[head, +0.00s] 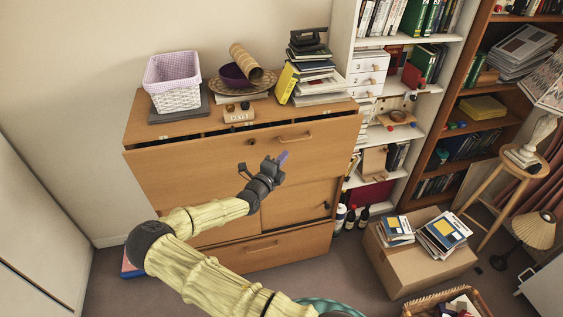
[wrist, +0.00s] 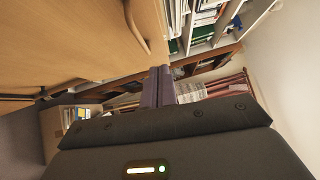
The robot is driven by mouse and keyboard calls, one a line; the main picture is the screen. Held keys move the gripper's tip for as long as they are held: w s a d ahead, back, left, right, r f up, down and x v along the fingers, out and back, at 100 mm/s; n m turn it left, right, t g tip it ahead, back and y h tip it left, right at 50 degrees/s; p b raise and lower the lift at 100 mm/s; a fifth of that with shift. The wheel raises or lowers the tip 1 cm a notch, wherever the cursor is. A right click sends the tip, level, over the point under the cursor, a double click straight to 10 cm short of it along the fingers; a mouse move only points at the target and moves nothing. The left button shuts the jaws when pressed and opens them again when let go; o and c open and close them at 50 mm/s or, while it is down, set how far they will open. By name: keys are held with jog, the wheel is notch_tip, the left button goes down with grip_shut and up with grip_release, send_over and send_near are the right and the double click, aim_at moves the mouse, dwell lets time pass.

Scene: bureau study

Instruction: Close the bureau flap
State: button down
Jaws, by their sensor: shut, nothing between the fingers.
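The wooden bureau (head: 288,245) stands against the wall. Its flap (head: 190,170) is the upper front panel, raised almost upright, with a dark gap along its top edge below the bureau top. A wooden bar handle (head: 296,138) sits near the flap's upper right. My gripper (head: 283,157) is shut and empty, in front of the flap just below the handle; whether it touches the flap is unclear. In the wrist view, the purple fingers (wrist: 158,86) are together, and the flap (wrist: 60,40) and its handle (wrist: 138,28) fill the upper left.
On the bureau top are a lilac-lined basket (head: 173,80), a tray with a bowl and a cork-like roll (head: 245,62), and stacked books (head: 318,82). Bookshelves (head: 420,110) stand to the right. A cardboard box (head: 410,268) with books is on the floor at right.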

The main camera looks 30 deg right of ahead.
jog(key=shift+s+d, duration=0.3)
jog(key=c, duration=2.2)
grip_release()
jog(key=shift+a, duration=0.2)
jog(key=c, duration=1.8)
grip_release()
jog(key=shift+a, duration=0.1)
jog(key=shift+s+m+g, duration=0.2)
jog(key=shift+m+g, duration=0.1)
jog(key=shift+m, duration=0.1)
jog(key=s+f+m+g+y+b, duration=0.1)
jog(key=s+f+m+g+y, duration=0.3)
jog(key=s+m, duration=0.6)
jog(key=s+f+m+g+y+b, duration=0.1)
jog(key=s+m+g, duration=0.65)
jog(key=m, duration=0.45)
jog(key=s+a+r+m+t+y, duration=0.1)
jog(key=s+a+r+m+y, duration=0.2)
jog(key=a+m, duration=0.3)
jog(key=s+a+r+m+t+y+b, duration=0.1)
jog(key=s+a+r+m+t+y, duration=0.1)
jog(key=a+m, duration=0.4)
jog(key=s+a+r+m+t+y+b, duration=0.1)
jog(key=s+a+r+m+y, duration=0.3)
jog(key=a+m, duration=0.3)
jog(key=shift+s+a+r+t+y, duration=0.2)
jog(key=shift+r+y, duration=0.25)
jog(key=shift+y, duration=0.45)
